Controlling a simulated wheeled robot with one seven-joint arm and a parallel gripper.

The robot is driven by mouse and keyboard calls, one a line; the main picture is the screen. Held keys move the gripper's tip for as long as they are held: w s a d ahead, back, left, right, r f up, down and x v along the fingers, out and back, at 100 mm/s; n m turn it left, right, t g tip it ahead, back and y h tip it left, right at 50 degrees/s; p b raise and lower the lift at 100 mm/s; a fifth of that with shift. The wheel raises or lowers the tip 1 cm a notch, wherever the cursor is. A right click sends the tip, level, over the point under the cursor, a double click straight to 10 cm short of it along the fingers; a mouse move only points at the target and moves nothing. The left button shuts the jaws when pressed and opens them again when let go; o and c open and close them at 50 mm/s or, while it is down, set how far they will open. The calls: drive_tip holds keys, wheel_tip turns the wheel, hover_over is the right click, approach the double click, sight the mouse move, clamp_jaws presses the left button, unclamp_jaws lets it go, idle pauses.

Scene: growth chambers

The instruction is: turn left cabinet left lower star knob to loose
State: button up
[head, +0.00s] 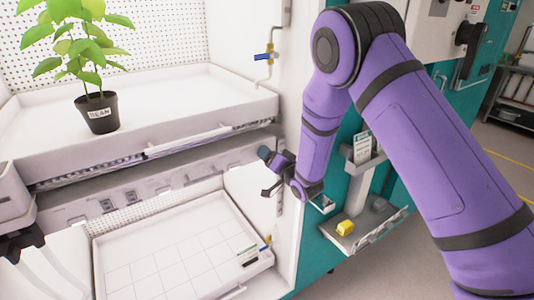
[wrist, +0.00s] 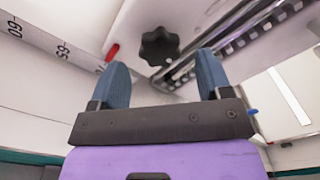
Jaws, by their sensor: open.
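A black star knob (wrist: 160,46) shows in the wrist view on a white surface, beside a slotted metal rail. It lies ahead of my gripper (wrist: 162,68), between the lines of its two blue-grey fingers. The fingers are open with nothing between them, and the knob appears beyond their tips, apart from them. In the head view my gripper (head: 268,174) is at the right side of the white cabinet, between the upper and lower shelves. The knob cannot be told clearly from the dark fingers there.
The upper tray (head: 200,112) holds a potted bean plant (head: 97,112). A lower gridded tray (head: 170,245) sits below. A blue-handled valve (head: 264,56) is on the side wall. A small shelf (head: 365,228) with a yellow block (head: 345,227) stands right. A red pointer (wrist: 112,52) lies by a numbered scale (wrist: 50,42).

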drive_tip(key=shift+x, duration=1.3)
drive_tip(key=shift+c, duration=0.3)
drive_tip(key=c, duration=0.9)
drive_tip(key=shift+o, duration=0.2)
drive_tip(key=shift+n, duration=0.3)
drive_tip(key=n, duration=1.7)
drive_tip(key=shift+s+a, duration=0.25)
drive_tip(key=shift+a, duration=0.05)
drive_tip(key=shift+n, duration=0.3)
